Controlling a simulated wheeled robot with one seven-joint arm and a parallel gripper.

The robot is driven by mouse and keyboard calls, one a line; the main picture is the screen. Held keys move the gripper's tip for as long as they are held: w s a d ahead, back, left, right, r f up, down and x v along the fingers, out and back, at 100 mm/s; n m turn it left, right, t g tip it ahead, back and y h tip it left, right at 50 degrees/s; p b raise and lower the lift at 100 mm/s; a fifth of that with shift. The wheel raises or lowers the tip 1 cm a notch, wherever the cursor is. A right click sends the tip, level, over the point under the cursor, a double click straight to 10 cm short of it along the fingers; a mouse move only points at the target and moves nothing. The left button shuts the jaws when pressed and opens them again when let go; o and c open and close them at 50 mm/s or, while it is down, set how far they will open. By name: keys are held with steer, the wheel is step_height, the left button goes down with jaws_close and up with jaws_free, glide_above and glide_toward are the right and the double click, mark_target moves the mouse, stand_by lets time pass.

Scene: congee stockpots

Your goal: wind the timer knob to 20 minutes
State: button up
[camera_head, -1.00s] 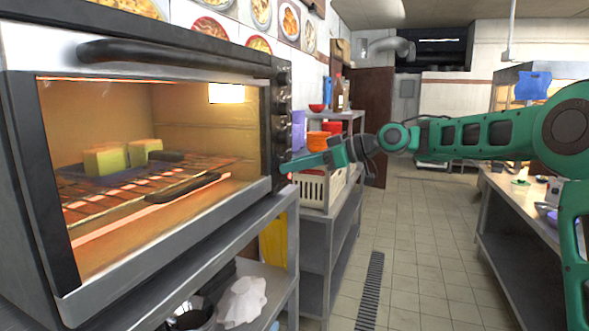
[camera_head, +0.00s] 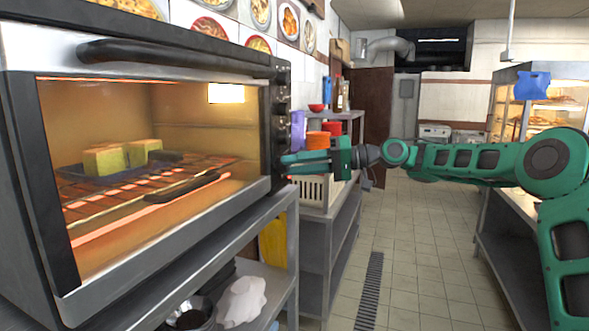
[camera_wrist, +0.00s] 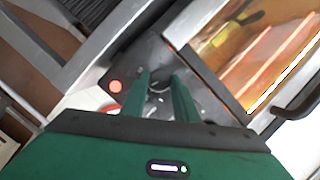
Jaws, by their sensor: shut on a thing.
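The toaster oven (camera_head: 150,52) fills the left of the head view, with its glass door shut and its heating bars glowing. Its control panel runs down the right edge of the front, with dark knobs (camera_head: 282,98) in a column. My gripper (camera_head: 286,161) reaches in from the right at the lower end of this panel. In the wrist view its two green fingers (camera_wrist: 161,92) are shut on a small greyish knob (camera_wrist: 158,87), mostly hidden between them. I cannot read any minute marks.
Bread pieces (camera_head: 104,159) sit on a dark tray inside the oven. Behind my gripper stands a shelf with a cream basket (camera_head: 313,189) and red-orange containers (camera_head: 318,140). The tiled floor (camera_head: 410,240) is clear in the middle. A food display case (camera_head: 545,100) stands at the right.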

steer(key=m, duration=0.1)
steer(key=m+y, duration=0.1)
steer(key=m, duration=0.2)
steer(key=shift+w+d+f, duration=0.25)
steer(key=shift+w, duration=0.05)
steer(key=m, duration=0.2)
steer(key=m+y, duration=0.1)
steer(key=m, duration=0.1)
steer(key=m+y, duration=0.1)
steer(key=shift+f+m, duration=0.25)
steer(key=shift+m, duration=0.15)
steer(key=o, duration=1.1)
steer(key=shift+f, duration=0.1)
steer(key=shift+c, duration=0.2)
steer(key=shift+s+a, duration=0.15)
steer(key=d+f, duration=0.1)
steer(key=d, duration=0.9)
steer(key=shift+s+d+f, duration=0.15)
steer(key=shift+s+d, duration=0.1)
steer(key=shift+d, duration=0.1)
